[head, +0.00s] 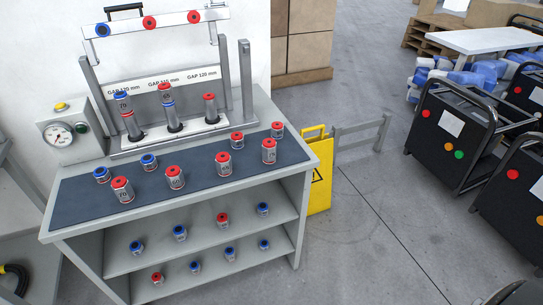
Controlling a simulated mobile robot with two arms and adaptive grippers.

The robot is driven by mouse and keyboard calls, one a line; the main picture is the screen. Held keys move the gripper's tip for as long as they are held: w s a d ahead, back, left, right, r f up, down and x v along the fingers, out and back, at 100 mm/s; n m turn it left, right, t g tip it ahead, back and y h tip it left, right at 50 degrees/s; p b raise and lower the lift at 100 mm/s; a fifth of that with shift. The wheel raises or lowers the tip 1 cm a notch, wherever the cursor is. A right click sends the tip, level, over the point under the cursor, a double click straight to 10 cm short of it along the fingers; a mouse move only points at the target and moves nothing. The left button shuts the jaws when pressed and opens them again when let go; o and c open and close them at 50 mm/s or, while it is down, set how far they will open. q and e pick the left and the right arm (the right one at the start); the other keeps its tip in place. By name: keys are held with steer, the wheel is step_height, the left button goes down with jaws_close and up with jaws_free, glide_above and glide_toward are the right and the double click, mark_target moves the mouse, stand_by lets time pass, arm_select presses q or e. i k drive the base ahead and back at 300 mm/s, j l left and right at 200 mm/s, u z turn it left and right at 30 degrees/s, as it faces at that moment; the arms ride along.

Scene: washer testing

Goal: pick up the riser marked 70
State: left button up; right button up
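A silver riser with a red top, which appears to be marked 70 (122,191), stands upright at the front left of the dark mat (205,193) on the bench. A blue-topped cylinder that also appears to read 70 (122,103) sits on top of a red-topped piece in the left place of the test fixture (165,138). Other red-topped risers on the mat include one that seems to read 50 (175,178) and another (223,164) whose mark is hard to read. Neither gripper shows in the head view.
Short blue-topped pieces (149,162) stand behind the front risers. Shelves (215,252) below hold several small pieces. A gauge box (70,138) is at the bench's left. A yellow sign (318,185) and low rail (362,133) stand right; open floor lies beyond, before black carts (455,135).

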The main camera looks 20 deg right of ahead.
mark_target(123, 189)
steer(key=j, duration=1.25)
steer(key=k, duration=0.05)
